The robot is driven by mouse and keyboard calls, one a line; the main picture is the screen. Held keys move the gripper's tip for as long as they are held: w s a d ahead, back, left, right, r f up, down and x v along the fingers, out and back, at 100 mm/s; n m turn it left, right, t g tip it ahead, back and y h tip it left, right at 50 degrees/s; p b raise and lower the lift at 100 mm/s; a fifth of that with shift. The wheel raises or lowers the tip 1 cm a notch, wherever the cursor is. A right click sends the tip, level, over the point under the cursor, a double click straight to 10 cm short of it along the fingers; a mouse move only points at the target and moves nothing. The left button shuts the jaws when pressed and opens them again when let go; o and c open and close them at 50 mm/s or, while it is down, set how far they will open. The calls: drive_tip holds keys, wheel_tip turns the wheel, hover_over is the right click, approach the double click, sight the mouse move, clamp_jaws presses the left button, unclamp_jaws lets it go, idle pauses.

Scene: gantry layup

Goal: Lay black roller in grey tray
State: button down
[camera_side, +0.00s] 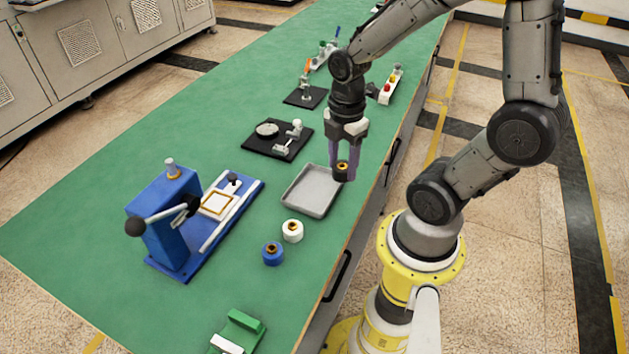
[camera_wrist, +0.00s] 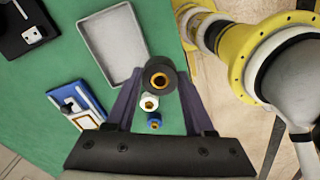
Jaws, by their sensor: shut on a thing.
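My gripper (camera_side: 342,160) is shut on the black roller (camera_side: 342,171), a dark cylinder with a brass-coloured bore. In the wrist view the roller (camera_wrist: 159,78) sits between the two fingertips of my gripper (camera_wrist: 160,92). The grey tray (camera_side: 296,204) is a shallow rectangular tray on the green table. In the side view the roller appears above the tray's right edge. In the wrist view the tray (camera_wrist: 91,43) lies just up and left of the roller, and its visible floor is empty.
A white roller (camera_side: 292,231) and a blue roller (camera_side: 272,253) stand on the green table (camera_side: 120,200) in front of the tray. A blue lever press (camera_side: 165,215) is at the left. A black plate with small fittings (camera_side: 277,139) lies behind the tray. The table's right edge is close.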

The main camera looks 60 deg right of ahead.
hover_over(315, 191)
wheel_tip(315, 191, down, 7)
drive_tip(key=shift+s+a+r, duration=0.1)
drive_tip(key=shift+f, duration=1.8)
drive_tip(key=shift+f, duration=0.1)
drive_tip(key=shift+c, duration=1.4)
unclamp_jaws()
